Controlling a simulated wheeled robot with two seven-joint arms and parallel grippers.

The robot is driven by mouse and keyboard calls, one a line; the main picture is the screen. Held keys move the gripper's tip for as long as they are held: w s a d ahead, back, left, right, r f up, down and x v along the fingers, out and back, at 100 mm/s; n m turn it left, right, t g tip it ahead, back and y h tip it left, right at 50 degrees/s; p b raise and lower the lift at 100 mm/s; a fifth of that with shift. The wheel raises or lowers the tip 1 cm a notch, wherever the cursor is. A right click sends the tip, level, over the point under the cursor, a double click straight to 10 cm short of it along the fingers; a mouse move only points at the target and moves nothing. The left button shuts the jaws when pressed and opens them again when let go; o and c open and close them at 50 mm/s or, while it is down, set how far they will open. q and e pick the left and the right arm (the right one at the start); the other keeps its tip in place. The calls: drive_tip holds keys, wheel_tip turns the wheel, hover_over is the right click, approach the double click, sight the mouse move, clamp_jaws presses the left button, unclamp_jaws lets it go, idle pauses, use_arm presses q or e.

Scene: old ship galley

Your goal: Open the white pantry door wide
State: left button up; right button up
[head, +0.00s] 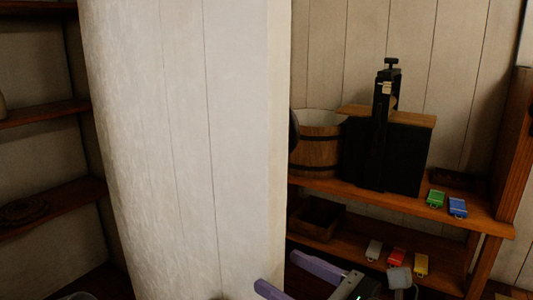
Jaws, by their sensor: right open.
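The white pantry door (185,130) fills the middle of the head view. It is plank-built and stands away from the shelves, with its narrow edge (279,130) facing right. I see no hinges, and its lower end is out of the picture. A dark rounded piece (294,131) shows just past this edge; I cannot tell whether it belongs to the door. My right gripper (276,271) is at the bottom, by the lower part of the door's edge. Its two purple fingers are apart with nothing seen held between them. Contact with the door is unclear. My left gripper is out of view.
Wooden shelves (50,201) stand left of the door. Right of it, a shelf unit (460,208) holds a wooden bucket (317,146), a black box-like device (405,155), a small wooden box (316,217) and several small coloured items, including a green one (435,198) and a blue one (457,207).

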drive_tip(key=b+v, duration=0.2)
drive_tip(key=v, duration=0.5)
drive_tip(key=shift+s+d, duration=0.25)
drive_tip(key=shift+r, duration=0.1)
